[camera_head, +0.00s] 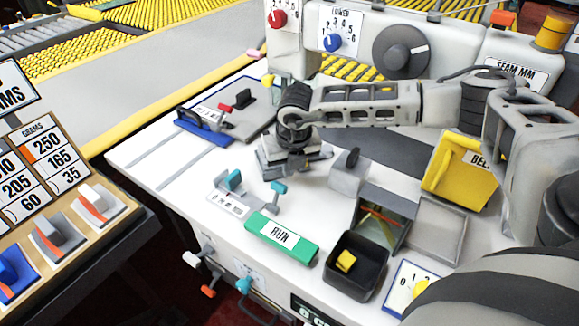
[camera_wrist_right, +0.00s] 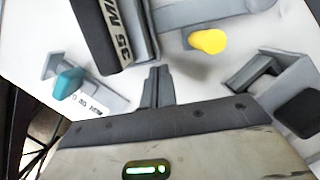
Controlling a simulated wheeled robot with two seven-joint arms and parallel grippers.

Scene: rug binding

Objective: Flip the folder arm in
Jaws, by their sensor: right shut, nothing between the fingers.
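The part I take for the folder arm is a dark block marked 35 MM (camera_wrist_right: 103,32) with a grey strip along its side, at the top of the right wrist view. A yellow knob (camera_wrist_right: 208,41) on a grey piece lies to its right; I cannot tell whether they are joined. My right gripper (camera_wrist_right: 157,85) is shut and empty, its fingertips just below the block in that view. I cannot tell whether they touch it. In the head view the right gripper (camera_head: 292,163) points down over the white table, hiding most of what lies beneath. My left gripper is not in view.
A teal-knobbed slider (camera_head: 233,180), a green RUN bar (camera_head: 282,237) and a black bin (camera_head: 356,266) with a yellow piece stand in front on the white table (camera_head: 165,205). A grey block (camera_head: 349,172) and a yellow box (camera_head: 459,173) stand to the right.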

